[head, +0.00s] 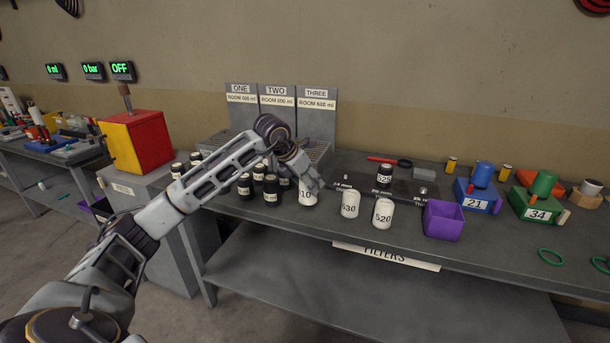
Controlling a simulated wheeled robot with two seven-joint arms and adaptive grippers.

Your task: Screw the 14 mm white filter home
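Three white filters stand in a row on the bench: one with a partly hidden label ending in "10" (307,198), one marked 530 (350,205) and one marked 520 (382,213). Which of them is the 14 mm one I cannot tell. My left gripper (313,184) reaches down from the left over the first filter and hides its top; whether its fingers are closed on it is not clear. Behind the filters is a threaded post (345,179) labelled 14 mm, with nothing on it. A black filter (385,176) sits at the 20 mm place. My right gripper is not in view.
Several black filters (271,188) stand left of the gripper. A purple open box (443,221) is right of the 520 filter. Blue (478,199) and green (537,205) blocks stand further right. Grey panels ONE, TWO, THREE (316,112) rise behind.

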